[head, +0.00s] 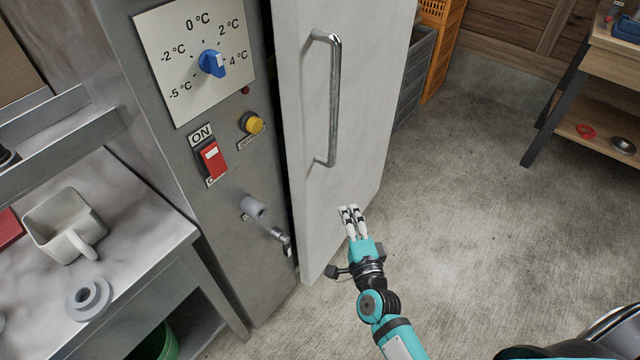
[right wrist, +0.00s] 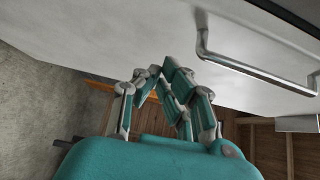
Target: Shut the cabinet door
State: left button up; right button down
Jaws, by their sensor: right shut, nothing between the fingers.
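The cabinet door (head: 345,120) is a large pale panel with a long metal bar handle (head: 335,100). It stands partly open, with a dark gap along its left edge beside the grey cabinet front (head: 215,170). My right gripper (head: 347,209) is shut and empty at the lower part of the door, below the handle. Whether it touches the door I cannot tell. In the right wrist view the fingers (right wrist: 158,78) are together in front of the door face (right wrist: 120,40), and the handle (right wrist: 255,70) is to the right. My left gripper is not in view.
The cabinet front carries a blue temperature dial (head: 212,63), a red switch (head: 212,160) and a yellow button (head: 252,123). A metal counter (head: 140,220) with a white mug (head: 65,225) is at the left. Orange crates (head: 440,50) stand behind the door. The floor (head: 460,190) at the right is clear.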

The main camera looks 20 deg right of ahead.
send_near(322, 169)
jog(key=w+d, duration=0.2)
jog(key=d, duration=0.1)
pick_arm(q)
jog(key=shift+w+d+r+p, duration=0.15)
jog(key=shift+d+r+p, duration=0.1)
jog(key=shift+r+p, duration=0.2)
pick_arm(e)
jog(key=w+a, duration=0.2)
jog(key=w, duration=0.1)
jog(key=shift+a, duration=0.25)
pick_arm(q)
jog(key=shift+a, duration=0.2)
pick_arm(e)
jog(key=shift+w+a, duration=0.1)
